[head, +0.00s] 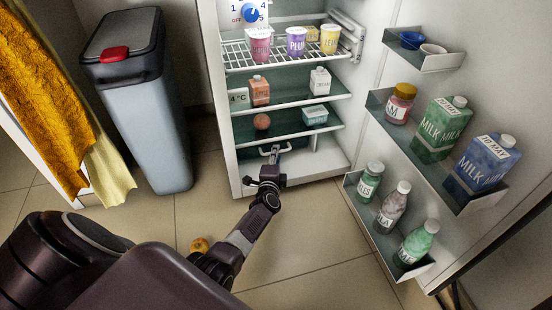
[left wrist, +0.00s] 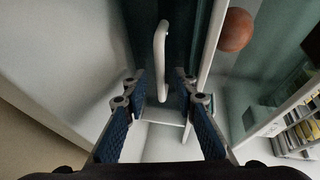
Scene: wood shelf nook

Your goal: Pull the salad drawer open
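The fridge (head: 229,130) stands with its door open to the right. The salad drawer's dark teal front (left wrist: 185,35) is at the bottom left of the fridge and carries a white bar handle (left wrist: 160,45), which in the head view (head: 287,149) is partly hidden by my gripper. My left gripper (head: 275,156) is at the handle. In the left wrist view its fingers (left wrist: 160,82) are open, one on each side of the handle's near end, with gaps visible. My right gripper is not in view.
The fridge door's shelves (head: 422,262) hold bottles and cartons on the right. A grey bin (head: 140,120) stands left of the fridge. Floor before the fridge (head: 310,235) is otherwise clear.

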